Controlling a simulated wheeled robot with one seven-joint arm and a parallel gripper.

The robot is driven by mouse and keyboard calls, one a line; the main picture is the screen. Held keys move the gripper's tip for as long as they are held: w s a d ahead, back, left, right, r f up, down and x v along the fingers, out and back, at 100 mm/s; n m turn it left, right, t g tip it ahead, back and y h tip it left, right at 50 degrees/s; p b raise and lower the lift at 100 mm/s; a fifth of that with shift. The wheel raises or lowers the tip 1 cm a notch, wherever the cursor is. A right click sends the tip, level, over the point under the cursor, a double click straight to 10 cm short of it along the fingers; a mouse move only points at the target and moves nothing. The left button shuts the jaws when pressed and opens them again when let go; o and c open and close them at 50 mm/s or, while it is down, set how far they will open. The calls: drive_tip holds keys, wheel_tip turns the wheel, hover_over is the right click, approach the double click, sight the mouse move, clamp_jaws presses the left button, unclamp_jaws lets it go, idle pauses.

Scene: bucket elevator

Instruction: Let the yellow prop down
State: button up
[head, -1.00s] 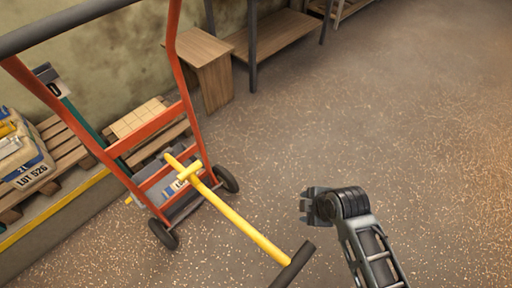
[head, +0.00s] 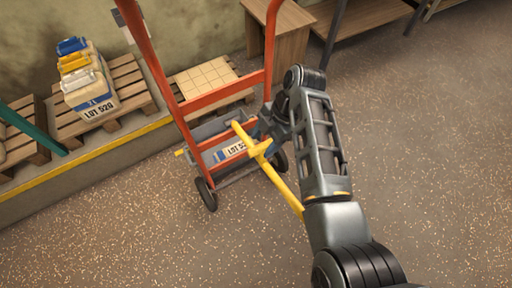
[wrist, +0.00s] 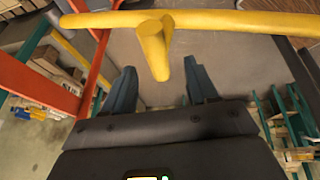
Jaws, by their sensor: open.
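The yellow prop (head: 285,189) is a bar with a short cross-piece near its top, slanting out from the orange hand truck (head: 187,103). My gripper (head: 262,130) is at the prop's upper end, beside the hand truck's frame. In the wrist view the prop (wrist: 230,20) runs across the top, and its yellow stub (wrist: 154,48) points down between my open gripper fingers (wrist: 155,90). I cannot tell whether the fingers touch it. My arm hides the prop's lower end in the head view.
A wooden table (head: 284,35) stands behind. The floor at right is clear.

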sight(260, 148)
drive_tip(key=shift+x, duration=2.4)
clamp_jaws()
